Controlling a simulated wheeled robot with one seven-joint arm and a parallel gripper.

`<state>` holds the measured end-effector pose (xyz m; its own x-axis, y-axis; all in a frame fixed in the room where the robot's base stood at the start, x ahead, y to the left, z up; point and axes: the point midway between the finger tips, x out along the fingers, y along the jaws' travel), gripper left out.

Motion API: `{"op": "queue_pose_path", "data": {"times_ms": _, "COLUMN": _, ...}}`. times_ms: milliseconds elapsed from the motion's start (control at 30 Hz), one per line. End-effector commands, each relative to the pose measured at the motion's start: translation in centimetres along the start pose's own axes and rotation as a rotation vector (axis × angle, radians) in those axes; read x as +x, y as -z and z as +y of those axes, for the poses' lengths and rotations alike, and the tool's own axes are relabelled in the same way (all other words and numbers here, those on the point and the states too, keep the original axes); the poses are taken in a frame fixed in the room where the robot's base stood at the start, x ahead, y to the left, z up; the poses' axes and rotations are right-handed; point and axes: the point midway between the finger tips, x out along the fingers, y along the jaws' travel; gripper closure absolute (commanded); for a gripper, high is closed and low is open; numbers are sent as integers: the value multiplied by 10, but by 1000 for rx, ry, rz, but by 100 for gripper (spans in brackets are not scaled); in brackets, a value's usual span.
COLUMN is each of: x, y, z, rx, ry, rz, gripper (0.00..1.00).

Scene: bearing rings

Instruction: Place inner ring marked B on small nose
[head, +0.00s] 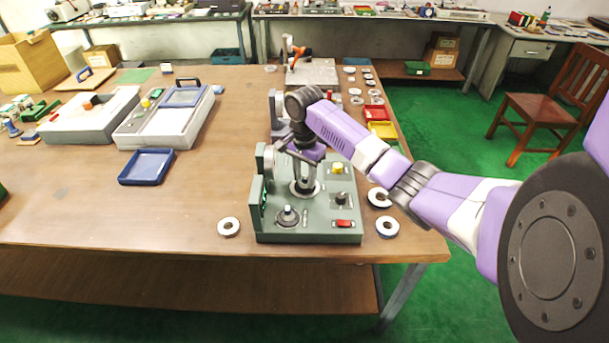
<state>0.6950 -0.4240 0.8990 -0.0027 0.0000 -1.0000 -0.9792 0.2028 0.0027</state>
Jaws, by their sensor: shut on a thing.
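My gripper (305,183) points down over the grey-green fixture (320,230) near the table's front edge. It is shut on a pale ring (316,188) low over the fixture's top. The fingers hide part of the ring, and its letter is too small to read. I cannot tell whether the ring touches a nose underneath. I cannot tell which part is the small nose.
Loose rings lie on the table left of the fixture (229,227) and right of it (387,227). The fixture has a yellow knob (337,168) and a red switch (344,223). A blue tray (147,166) lies to the left. Bare table lies between.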

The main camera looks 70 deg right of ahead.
Motion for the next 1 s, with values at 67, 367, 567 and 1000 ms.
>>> {"op": "queue_pose_path", "data": {"times_ms": 67, "x": 3, "y": 0, "z": 0, "rx": 0, "ry": 0, "rz": 0, "gripper": 100}}
{"op": "queue_pose_path", "data": {"times_ms": 367, "x": 11, "y": 0, "z": 0, "rx": -1, "ry": 1, "rz": 0, "gripper": 100}}
{"op": "queue_pose_path", "data": {"times_ms": 567, "x": 10, "y": 0, "z": 0, "rx": -1, "ry": 1, "rz": 0, "gripper": 38}}
{"op": "queue_pose_path", "data": {"times_ms": 1000, "x": -9, "y": -1, "z": -1, "rx": -3, "ry": 3, "rz": 1, "gripper": 38}}
